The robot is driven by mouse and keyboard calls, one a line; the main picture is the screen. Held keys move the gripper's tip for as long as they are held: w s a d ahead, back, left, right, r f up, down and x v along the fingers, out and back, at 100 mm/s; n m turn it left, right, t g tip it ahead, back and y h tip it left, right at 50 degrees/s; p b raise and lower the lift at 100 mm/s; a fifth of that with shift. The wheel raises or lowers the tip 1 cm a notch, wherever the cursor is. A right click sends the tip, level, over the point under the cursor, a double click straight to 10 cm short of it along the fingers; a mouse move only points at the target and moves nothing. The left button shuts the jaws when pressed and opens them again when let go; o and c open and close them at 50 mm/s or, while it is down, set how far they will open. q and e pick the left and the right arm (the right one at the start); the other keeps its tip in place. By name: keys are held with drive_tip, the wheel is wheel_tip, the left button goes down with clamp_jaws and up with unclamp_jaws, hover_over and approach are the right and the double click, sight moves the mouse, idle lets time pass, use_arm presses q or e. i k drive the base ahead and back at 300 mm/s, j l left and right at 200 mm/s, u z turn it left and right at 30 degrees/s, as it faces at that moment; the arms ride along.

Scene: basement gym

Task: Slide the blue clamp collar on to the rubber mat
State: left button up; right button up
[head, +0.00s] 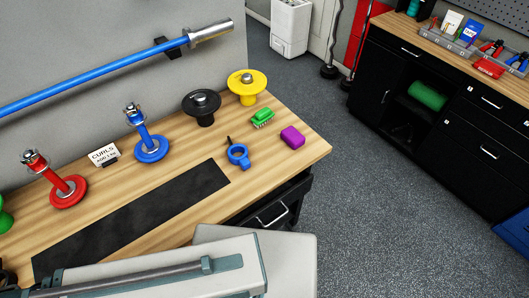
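The blue clamp collar (238,152) lies on the wooden bench top, with a small dark lever on its far side. It is just beyond the right end of the black rubber mat (140,212), with a narrow strip of bare wood between them. The mat is a long flat strip along the front part of the bench, and nothing lies on its visible part. Its near left end is partly hidden by a pale object at the bottom of the view. Neither of my grippers shows in the head view.
The bench ends at right.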

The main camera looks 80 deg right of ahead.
sight(243, 161)
drive_tip(key=z, duration=0.45)
drive_tip(key=l+z, duration=0.1)
drive_tip(key=z, duration=1.6)
drive_tip(key=i+z, duration=0.1)
drive_tip(key=z, duration=0.35)
